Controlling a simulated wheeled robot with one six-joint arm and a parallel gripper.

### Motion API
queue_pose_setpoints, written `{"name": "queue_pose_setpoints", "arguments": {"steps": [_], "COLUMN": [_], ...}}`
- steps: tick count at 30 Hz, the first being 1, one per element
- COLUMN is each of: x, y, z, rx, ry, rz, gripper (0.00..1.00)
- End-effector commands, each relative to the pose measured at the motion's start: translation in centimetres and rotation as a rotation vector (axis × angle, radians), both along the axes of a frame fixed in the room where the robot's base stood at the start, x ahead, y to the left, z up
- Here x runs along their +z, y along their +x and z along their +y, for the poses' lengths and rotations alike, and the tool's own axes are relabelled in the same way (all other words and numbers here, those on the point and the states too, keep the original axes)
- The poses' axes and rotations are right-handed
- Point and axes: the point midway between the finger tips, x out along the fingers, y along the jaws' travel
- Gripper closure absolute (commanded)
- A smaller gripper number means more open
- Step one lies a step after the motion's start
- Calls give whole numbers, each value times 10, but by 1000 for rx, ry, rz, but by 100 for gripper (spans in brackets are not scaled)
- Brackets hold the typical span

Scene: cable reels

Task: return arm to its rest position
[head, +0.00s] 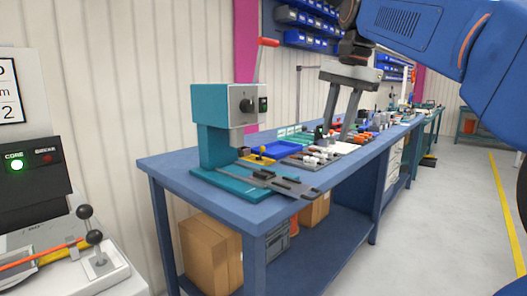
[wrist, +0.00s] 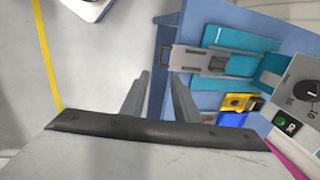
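My gripper (head: 337,133) hangs from my blue arm in the upper right of the head view, above the blue workbench (head: 232,209). Its two fingers point down and stand apart with nothing visible between them. In the wrist view my gripper (wrist: 162,74) also shows its fingers apart, with the bench edge and floor behind. The rest position itself is not marked in either view.
A teal press (head: 214,128) with a red-tipped lever stands on the bench's near end. Small parts and a blue tray (head: 268,149) lie beyond it. A control console (head: 34,168) stands at the left. Grey floor (head: 440,220) at the right is clear.

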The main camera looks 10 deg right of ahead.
Motion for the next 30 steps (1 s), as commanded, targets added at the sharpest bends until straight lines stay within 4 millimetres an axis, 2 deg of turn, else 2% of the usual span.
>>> {"name": "queue_pose_setpoints", "arguments": {"steps": [5, 11, 17, 30], "x": [-15, -65, -137, -317], "y": [-11, -42, -83, -177], "z": [3, 11, 18, 25], "rx": [43, 182, 363, 773], "ry": [-14, -63, -135, -318], "rz": [-18, -72, -136, -259], "gripper": [72, 72, 72, 72]}}
